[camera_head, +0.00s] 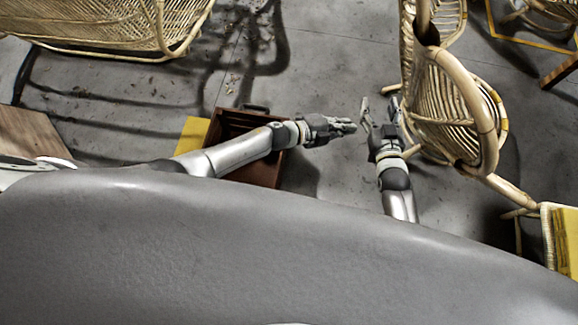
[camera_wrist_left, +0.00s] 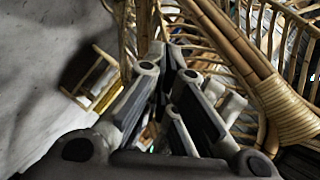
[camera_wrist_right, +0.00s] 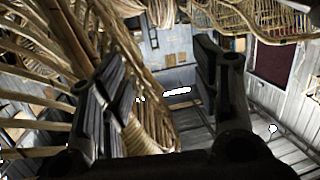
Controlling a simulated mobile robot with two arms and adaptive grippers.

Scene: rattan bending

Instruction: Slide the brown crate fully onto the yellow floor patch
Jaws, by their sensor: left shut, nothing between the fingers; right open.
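The brown crate (camera_head: 268,171) stands on the grey floor left of centre in the head view, open at the top. The yellow floor patch (camera_head: 192,136) shows at the crate's left side. How far the patch runs beneath the crate is hidden. My left arm crosses above the crate and covers its middle. My left gripper (camera_head: 350,126) is shut and empty, out past the crate's right side. My right gripper (camera_head: 379,103) is open and empty, just right of the left one and close to a rattan chair. Neither wrist view clearly shows the crate.
The rattan chair (camera_head: 485,125) stands right of my right gripper. A rattan bench (camera_head: 110,25) is at the upper left. A wooden board (camera_head: 30,133) lies at the left edge, and a yellow-topped stool (camera_head: 567,240) at the lower right.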

